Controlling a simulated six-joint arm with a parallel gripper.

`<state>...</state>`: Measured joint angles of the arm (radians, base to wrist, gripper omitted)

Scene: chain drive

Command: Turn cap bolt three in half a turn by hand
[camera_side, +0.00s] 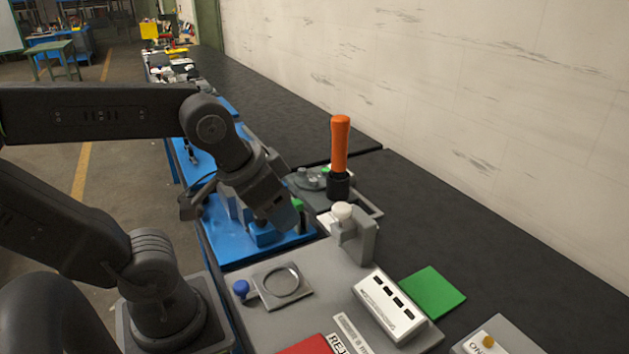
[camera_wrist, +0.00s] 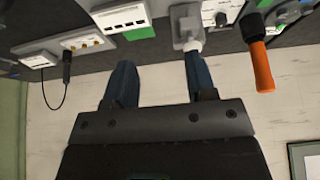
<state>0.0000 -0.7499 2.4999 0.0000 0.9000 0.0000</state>
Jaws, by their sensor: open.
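My gripper (camera_side: 272,222) is low over a blue base plate (camera_side: 232,252) in the side view, close to blue blocks (camera_side: 262,236) on that plate. In the wrist view the two dark fingers of my gripper (camera_wrist: 159,62) stand wide apart, with nothing between them. The cap bolts cannot be made out in either view; the gripper and wrist hide part of the blue fixture.
An orange-handled tool (camera_side: 340,145) stands upright behind the fixture; it also shows in the wrist view (camera_wrist: 261,65). A grey bracket with a white knob (camera_side: 343,211), a white slotted block (camera_side: 390,306) and a green pad (camera_side: 433,291) are nearby.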

